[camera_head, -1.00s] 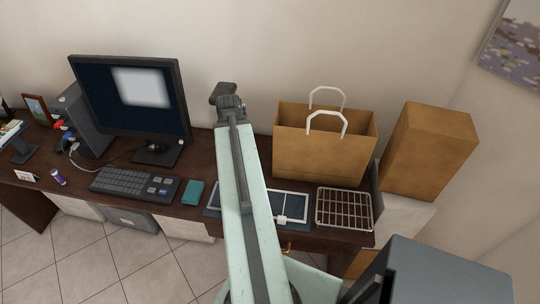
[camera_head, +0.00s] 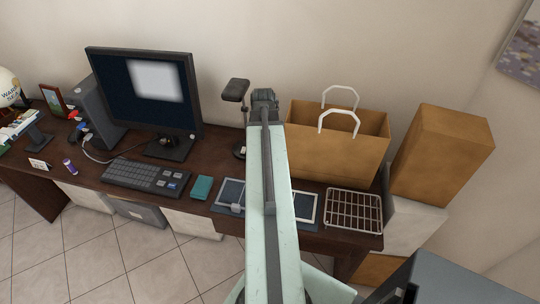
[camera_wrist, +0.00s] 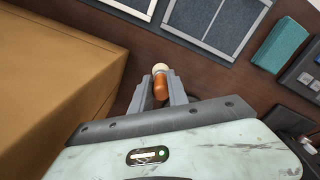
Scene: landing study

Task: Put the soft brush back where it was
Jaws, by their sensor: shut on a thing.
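The soft brush shows in the wrist view as a short orange-brown handle (camera_wrist: 160,88) with a cream end, between the two grey fingers of my gripper (camera_wrist: 160,82). My gripper is shut on it, above the dark desk top and beside the paper bag (camera_wrist: 60,75). The rest of the brush is hidden. In the head view my arm covers the gripper and brush, and its far end is at the back of the desk, left of the paper bag (camera_head: 335,155).
A dark stand (camera_head: 236,90) rises just left of my arm. A wire rack (camera_head: 353,212) lies right of a white-framed panel (camera_head: 304,207). A teal box (camera_head: 202,187), keyboard (camera_head: 146,177) and monitor (camera_head: 145,90) are left. Bare desk shows behind the teal box.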

